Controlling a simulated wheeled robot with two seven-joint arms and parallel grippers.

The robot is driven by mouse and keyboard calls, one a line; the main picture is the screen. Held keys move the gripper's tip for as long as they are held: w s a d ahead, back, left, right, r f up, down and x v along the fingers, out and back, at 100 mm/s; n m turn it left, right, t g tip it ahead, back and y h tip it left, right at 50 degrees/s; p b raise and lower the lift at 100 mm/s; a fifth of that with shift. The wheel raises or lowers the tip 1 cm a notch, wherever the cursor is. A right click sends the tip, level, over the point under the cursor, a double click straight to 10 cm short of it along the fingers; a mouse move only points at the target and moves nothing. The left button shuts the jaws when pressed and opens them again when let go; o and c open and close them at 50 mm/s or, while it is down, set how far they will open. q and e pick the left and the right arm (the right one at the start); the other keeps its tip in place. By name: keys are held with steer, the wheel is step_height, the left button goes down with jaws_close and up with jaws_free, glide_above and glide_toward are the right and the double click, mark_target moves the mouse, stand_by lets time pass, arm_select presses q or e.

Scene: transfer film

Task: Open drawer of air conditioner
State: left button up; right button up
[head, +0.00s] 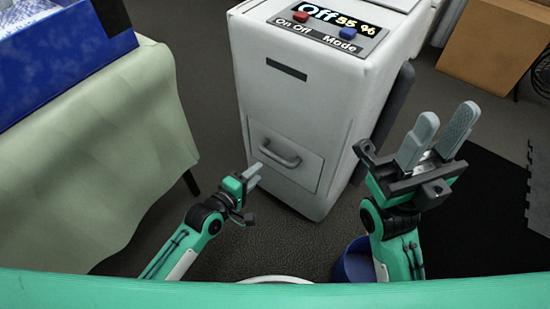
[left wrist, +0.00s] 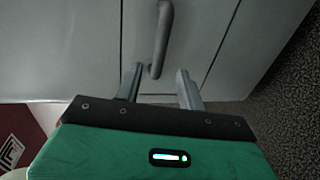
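The air conditioner (head: 300,105) is a white box-shaped unit standing on the floor at the centre of the head view. Its drawer (head: 305,165) is a flush front panel low on the unit and looks shut. A grey bar handle (head: 280,154) sits on it; the handle also shows in the left wrist view (left wrist: 163,35). My left gripper (head: 254,174) is just in front of the handle's lower left. In the left wrist view its fingers (left wrist: 159,85) are apart, with the handle's near end between or just beyond their tips. My right gripper (head: 441,122) is open and empty, right of the unit.
The unit's top panel (head: 330,27) has a red and a blue button. A cloth-covered table (head: 110,140) with a blue box (head: 75,55) stands at left. A blue bin (head: 356,266) is below my right arm. A cardboard box (head: 495,45) is at back right. Floor before the unit is clear.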

mark_target(275, 157)
arm_select(q)
steer(key=b+x, duration=0.3)
steer(key=x, duration=0.7)
steer(key=shift+w+d, duration=0.1)
jaws_close()
